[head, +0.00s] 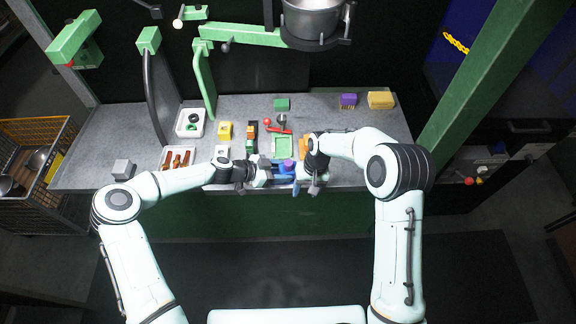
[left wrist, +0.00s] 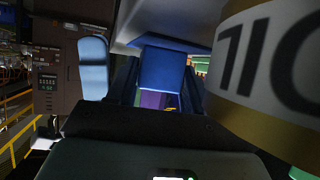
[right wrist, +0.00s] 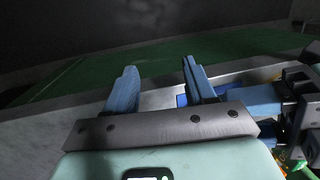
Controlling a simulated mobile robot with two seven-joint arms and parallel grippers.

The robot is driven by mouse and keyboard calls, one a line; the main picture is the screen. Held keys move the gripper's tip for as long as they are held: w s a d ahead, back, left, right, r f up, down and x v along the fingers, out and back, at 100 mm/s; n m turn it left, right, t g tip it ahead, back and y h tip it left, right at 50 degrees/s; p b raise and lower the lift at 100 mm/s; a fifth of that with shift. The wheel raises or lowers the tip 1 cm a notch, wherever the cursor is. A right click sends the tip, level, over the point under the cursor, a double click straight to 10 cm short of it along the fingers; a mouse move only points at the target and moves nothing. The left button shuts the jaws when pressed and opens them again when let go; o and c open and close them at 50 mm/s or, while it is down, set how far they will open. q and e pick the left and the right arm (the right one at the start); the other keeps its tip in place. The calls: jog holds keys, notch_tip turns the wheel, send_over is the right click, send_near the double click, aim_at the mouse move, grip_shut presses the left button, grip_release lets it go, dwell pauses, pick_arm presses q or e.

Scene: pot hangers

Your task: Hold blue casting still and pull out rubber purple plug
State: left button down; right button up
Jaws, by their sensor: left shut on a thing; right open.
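The blue casting (head: 283,166) is near the front edge of the grey bench, between my two grippers. My left gripper (head: 271,172) is shut on it from the left. The left wrist view shows the blue casting (left wrist: 162,68) close up, with a purple patch (left wrist: 152,98) at it that looks like the purple plug; how deep the plug sits is hidden. My right gripper (head: 306,182) is open at the bench's front edge, to the right of the casting. In the right wrist view its fingers (right wrist: 158,85) are apart with nothing gripped, and a small blue part (right wrist: 182,100) shows beside the right finger.
A green tray (head: 283,147) lies just behind the casting. Red-handled tool (head: 277,126), yellow block (head: 225,131), purple brush (head: 348,100) and white trays (head: 190,122) stand farther back. A pot (head: 312,18) hangs above the rear.

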aim_at(289, 163)
pick_arm(q)
jog(key=shift+s+d+f, duration=0.1)
jog(key=shift+s+f, duration=0.15)
jog(key=shift+s, duration=0.05)
pick_arm(e)
jog(key=w+a+r, duration=0.1)
jog(key=w+r, duration=0.1)
jog(key=r, duration=0.3)
jog(key=w+a+r+n+t+h, duration=0.1)
jog(key=w+a+r, duration=0.1)
jog(key=r, duration=0.2)
jog(key=w+a+r+h, duration=0.1)
jog(key=w+a+r, duration=0.1)
jog(key=r, duration=0.3)
jog(key=shift+w+a+r+t, duration=0.25)
jog(key=shift+r+t, duration=0.05)
jog(key=shift+t, duration=0.1)
jog(key=shift+w+d+f, duration=0.1)
jog(key=shift+d+f, duration=0.05)
jog(key=shift+f, duration=4.25)
grip_shut()
jog(key=shift+r, duration=0.95)
pick_arm(q)
jog(key=shift+w, duration=0.1)
pick_arm(e)
jog(key=shift+r, duration=1.95)
